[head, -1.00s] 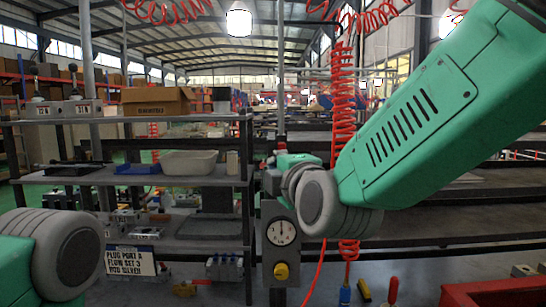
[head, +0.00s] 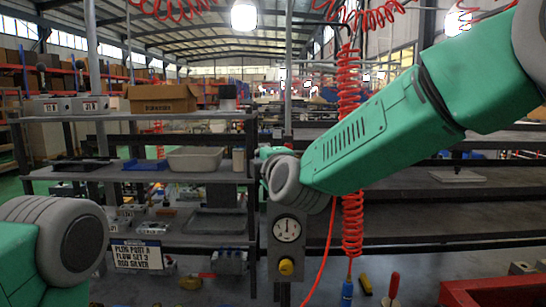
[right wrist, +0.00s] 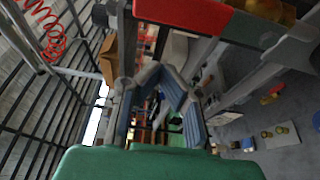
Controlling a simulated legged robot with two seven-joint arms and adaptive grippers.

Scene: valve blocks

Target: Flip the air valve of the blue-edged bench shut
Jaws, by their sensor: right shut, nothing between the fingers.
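My right arm (head: 350,140) comes in from the upper right, its grey wrist joint in front of a post with a gauge panel (head: 287,240). The panel has a round dial and a yellow knob (head: 286,267). In the head view the right gripper is mostly hidden behind the wrist. In the right wrist view the right gripper (right wrist: 158,72) is shut and empty, its ribbed fingers meeting at the tips. A red bar (right wrist: 185,14) with a dark green part crosses the top there; I cannot tell whether it is the valve. No blue bench edge is clear. My left gripper is out of view.
A shelf rack (head: 140,177) at left holds a cardboard box (head: 162,97), a pale bin (head: 195,159) and a sign (head: 137,254). A red coiled hose (head: 352,220) hangs beside the post. A red-handled tool (head: 391,287) stands at lower right.

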